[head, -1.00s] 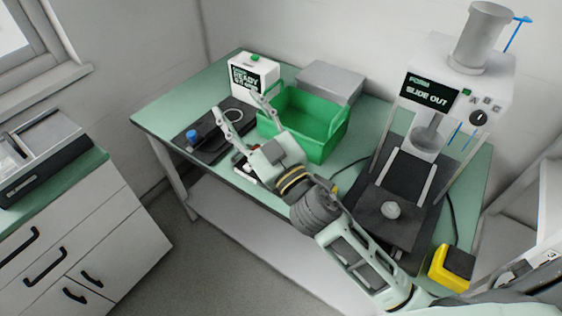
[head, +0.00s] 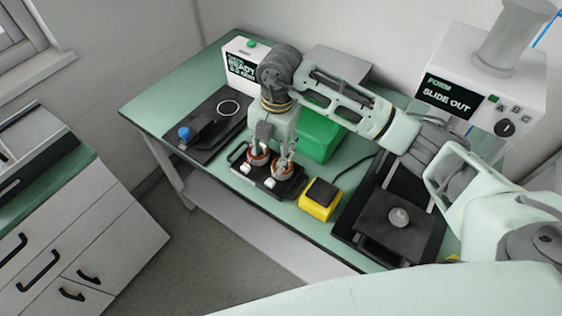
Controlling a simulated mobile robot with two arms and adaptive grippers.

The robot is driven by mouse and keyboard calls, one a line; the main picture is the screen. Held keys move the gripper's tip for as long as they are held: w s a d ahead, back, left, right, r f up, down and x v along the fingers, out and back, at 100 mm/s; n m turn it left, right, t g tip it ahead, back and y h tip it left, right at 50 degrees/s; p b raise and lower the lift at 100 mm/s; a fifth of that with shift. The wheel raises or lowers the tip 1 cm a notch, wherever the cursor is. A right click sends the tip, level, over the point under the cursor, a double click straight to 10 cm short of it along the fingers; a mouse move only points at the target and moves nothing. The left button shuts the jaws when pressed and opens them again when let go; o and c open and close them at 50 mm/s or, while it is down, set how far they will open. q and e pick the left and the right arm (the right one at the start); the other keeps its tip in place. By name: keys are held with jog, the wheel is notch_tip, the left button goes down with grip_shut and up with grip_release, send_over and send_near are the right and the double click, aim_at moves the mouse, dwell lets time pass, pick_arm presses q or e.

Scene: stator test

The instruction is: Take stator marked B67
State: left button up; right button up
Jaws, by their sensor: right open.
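Two copper-coloured ring-shaped stators, a left one (head: 257,159) and a right one (head: 283,170), sit on a small black tray (head: 297,187) near the table's front edge. Small white labels show in front of them, but their marks are too small to read, so I cannot tell which is B67. My right gripper (head: 271,157) points down over the tray, open, with one finger at each stator. The fingers partly hide both stators, and I cannot tell whether they touch them. My left gripper is not in view.
A green bin (head: 320,138) stands behind my right arm. A yellow-black box (head: 320,199) is right of the tray. A black device with a blue knob (head: 184,133) lies left. A white tester reading READY (head: 238,66) and a press reading SLIDE OUT (head: 447,95) stand behind.

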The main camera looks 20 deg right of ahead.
aim_at(270, 183)
jog(key=shift+m+h, duration=0.3)
jog(key=shift+h, duration=0.3)
jog(key=d+f+p, duration=0.1)
jog(key=f, duration=0.1)
jog(key=d+f+p, duration=0.1)
jog(key=f, duration=0.1)
jog(key=d+f, duration=0.1)
jog(key=f, duration=0.1)
jog(key=shift+w+f+p, duration=0.1)
jog(key=shift+w+p, duration=0.3)
jog(key=shift+f, duration=0.5)
jog(key=c, duration=1.1)
jog(key=shift+w, duration=0.1)
jog(key=shift+c, duration=0.6)
jog(key=shift+r, duration=0.1)
